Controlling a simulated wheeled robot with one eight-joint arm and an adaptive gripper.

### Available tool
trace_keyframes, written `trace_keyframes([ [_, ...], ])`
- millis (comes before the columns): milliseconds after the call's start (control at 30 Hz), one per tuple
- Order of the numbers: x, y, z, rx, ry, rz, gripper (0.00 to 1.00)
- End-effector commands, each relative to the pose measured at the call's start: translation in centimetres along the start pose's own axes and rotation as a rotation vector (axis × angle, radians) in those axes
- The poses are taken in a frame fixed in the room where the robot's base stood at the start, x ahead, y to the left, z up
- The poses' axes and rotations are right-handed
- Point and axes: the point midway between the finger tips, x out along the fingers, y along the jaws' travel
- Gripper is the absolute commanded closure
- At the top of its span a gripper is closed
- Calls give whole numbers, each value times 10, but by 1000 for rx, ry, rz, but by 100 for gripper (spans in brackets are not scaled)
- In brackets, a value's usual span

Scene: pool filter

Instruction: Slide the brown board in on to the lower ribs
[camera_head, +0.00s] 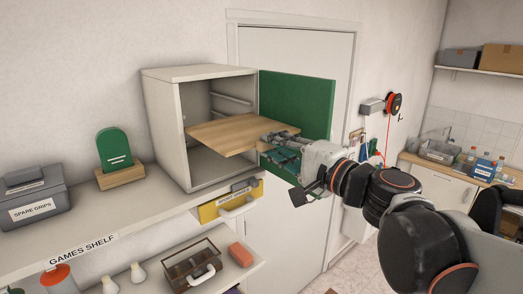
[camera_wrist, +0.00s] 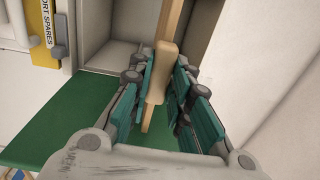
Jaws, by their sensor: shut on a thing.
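The brown board (camera_head: 232,132) is a flat, light wooden panel, held roughly level. Its left part is within the mouth of the open pale cabinet (camera_head: 162,128), and its right part sticks out in front. My gripper (camera_head: 274,139) is shut on the board's outer end. In the wrist view the board (camera_wrist: 173,20) shows edge-on, with a rounded wooden grip piece (camera_wrist: 162,72) between the green-padded fingers (camera_wrist: 163,82). A pale rib (camera_head: 232,103) shows on the cabinet's inner wall above the board. The board hides part of the wall lower down, so I cannot tell which ribs it meets.
The green door (camera_head: 305,95) stands open at the cabinet's right, close behind my gripper. A green paddle-shaped piece on a wooden block (camera_head: 120,177) and a grey box (camera_head: 32,200) stand on the shelf at left.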

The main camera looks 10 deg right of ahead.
Motion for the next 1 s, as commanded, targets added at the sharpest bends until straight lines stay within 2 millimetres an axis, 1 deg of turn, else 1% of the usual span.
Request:
trace_keyframes([
  [100,10,1,0,0,-1,0,100],
  [1000,74,2,0,0,-1,0,100],
])
